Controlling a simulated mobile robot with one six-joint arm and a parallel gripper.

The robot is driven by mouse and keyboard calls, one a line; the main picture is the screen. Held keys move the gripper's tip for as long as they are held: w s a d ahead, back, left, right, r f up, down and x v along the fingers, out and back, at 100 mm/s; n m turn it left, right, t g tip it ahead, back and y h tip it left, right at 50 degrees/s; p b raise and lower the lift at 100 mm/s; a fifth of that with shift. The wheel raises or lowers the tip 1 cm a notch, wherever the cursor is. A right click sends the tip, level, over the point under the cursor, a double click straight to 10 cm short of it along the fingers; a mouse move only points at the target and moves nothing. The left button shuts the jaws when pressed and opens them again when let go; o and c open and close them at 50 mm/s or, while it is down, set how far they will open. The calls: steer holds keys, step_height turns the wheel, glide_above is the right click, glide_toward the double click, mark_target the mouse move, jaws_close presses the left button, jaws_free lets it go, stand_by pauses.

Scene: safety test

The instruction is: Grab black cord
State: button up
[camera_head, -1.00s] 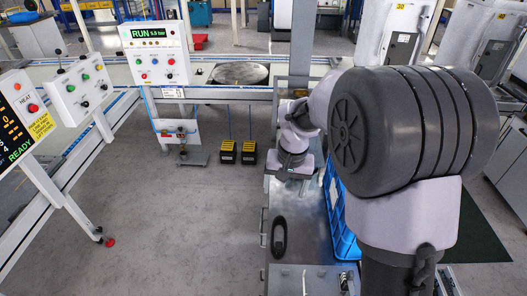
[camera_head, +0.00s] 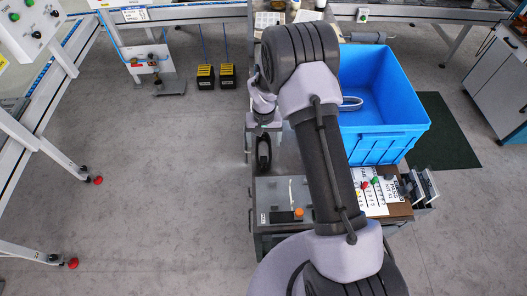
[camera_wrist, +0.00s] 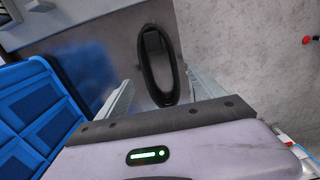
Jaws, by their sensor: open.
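The black cord is a closed oval loop (camera_head: 268,155) on the grey metal bench top near its left edge. In the wrist view the loop (camera_wrist: 160,101) lies ahead of and between the two finger tips, its long axis pointing away from me. My gripper (camera_wrist: 158,80) is open, with one pale finger on each side of the loop's near end. Nothing is held. In the head view my gripper (camera_head: 263,118) is just beyond the loop, partly hidden by my wrist. I cannot tell the remaining height above the cord.
A blue crate (camera_head: 385,142) stands right of my arm, with a grey-white loop inside; its ribbed wall shows left in the wrist view (camera_wrist: 35,108). A control box with an orange button (camera_head: 298,213) is at the bench's near end. Floor (camera_head: 170,190) left of the bench is clear.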

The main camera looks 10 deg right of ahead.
mark_target(264, 147)
step_height(264, 147, down, 4)
steer(key=shift+a+r+b, duration=0.1)
steer(key=shift+r+b, duration=0.1)
steer(key=shift+b, duration=0.35)
steer(key=shift+r, duration=0.15)
steer(key=c, duration=1.6)
